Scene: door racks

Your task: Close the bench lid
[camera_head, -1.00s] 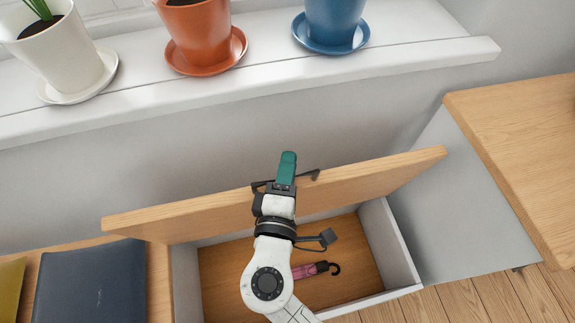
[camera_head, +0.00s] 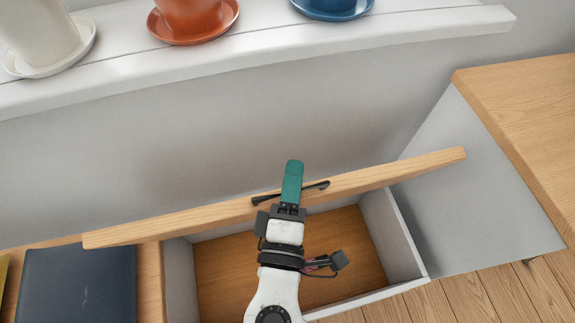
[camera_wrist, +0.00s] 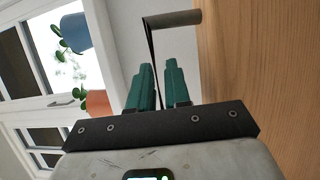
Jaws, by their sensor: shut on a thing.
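The wooden bench lid (camera_head: 400,176) stands raised above the open bench compartment (camera_head: 220,270), seen almost edge-on in the head view. A dark bar handle (camera_head: 318,186) sits on it. My gripper (camera_head: 292,178) has green fingers and is shut on the handle near the middle of the lid. In the wrist view, the fingers (camera_wrist: 155,85) are close together at the handle (camera_wrist: 172,18), beside the lid's wooden face (camera_wrist: 262,65). The exact finger contact is partly hidden. A pink item (camera_head: 312,267) inside the compartment is mostly covered by my arm.
A dark blue cushion (camera_head: 80,285) lies on the bench left of the compartment. A windowsill with a white pot (camera_head: 38,30), an orange pot (camera_head: 192,15) and a blue saucer (camera_head: 332,10) runs behind. A wooden-topped cabinet (camera_head: 530,120) stands right. Floor shows at lower right.

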